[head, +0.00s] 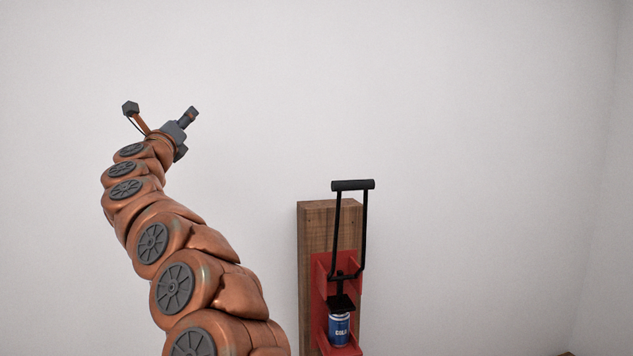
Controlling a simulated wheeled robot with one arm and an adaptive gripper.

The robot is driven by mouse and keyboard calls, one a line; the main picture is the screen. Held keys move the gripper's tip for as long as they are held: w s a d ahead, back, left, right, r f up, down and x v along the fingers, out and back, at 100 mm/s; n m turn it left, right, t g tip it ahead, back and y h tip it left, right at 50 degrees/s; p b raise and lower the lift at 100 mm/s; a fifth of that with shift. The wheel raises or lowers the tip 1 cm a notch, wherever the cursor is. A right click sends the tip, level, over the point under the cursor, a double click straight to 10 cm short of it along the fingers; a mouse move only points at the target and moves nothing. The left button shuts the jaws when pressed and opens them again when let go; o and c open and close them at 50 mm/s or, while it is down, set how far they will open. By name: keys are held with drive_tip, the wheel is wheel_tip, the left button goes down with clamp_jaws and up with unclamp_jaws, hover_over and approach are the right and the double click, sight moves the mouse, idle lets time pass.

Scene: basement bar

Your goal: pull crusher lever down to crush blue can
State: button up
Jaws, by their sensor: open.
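The can crusher's black lever (352,186) stands raised, with its crossbar grip at the top of two black side rods. The red crusher frame (320,290) is fixed to an upright wooden board (316,235). A blue can (339,330) stands upright at the bottom of the frame, looking uncrushed, just under the black press plate (341,303). My gripper (189,117) is at the upper left, well left of the lever and higher in the picture. It is open and empty, touching nothing; its fingers show only small and partly from behind.
A plain white wall (470,150) fills the background, with a corner at the far right. The space between my gripper and the lever is clear. My copper-coloured arm rises from the bottom, left of the wooden board.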

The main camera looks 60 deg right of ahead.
drive_tip(key=s+d+f+m+g+h, duration=0.1)
drive_tip(key=s+d+f+m+g, duration=0.3)
drive_tip(key=s+d+m+g, duration=0.65)
drive_tip(key=m+g+y+p, duration=0.1)
drive_tip(key=m+g+y, duration=0.8)
drive_tip(key=m+g, duration=0.45)
approach(353, 185)
drive_tip(key=s+d, duration=0.1)
drive_tip(key=d, duration=0.2)
drive_tip(key=shift+p+x, duration=1.2)
drive_tip(key=shift+x, duration=2.8)
drive_tip(key=shift+s+a, duration=0.1)
drive_tip(key=shift+a, duration=0.05)
drive_tip(key=shift+c, duration=0.4)
drive_tip(key=shift+f, duration=0.1)
clamp_jaws()
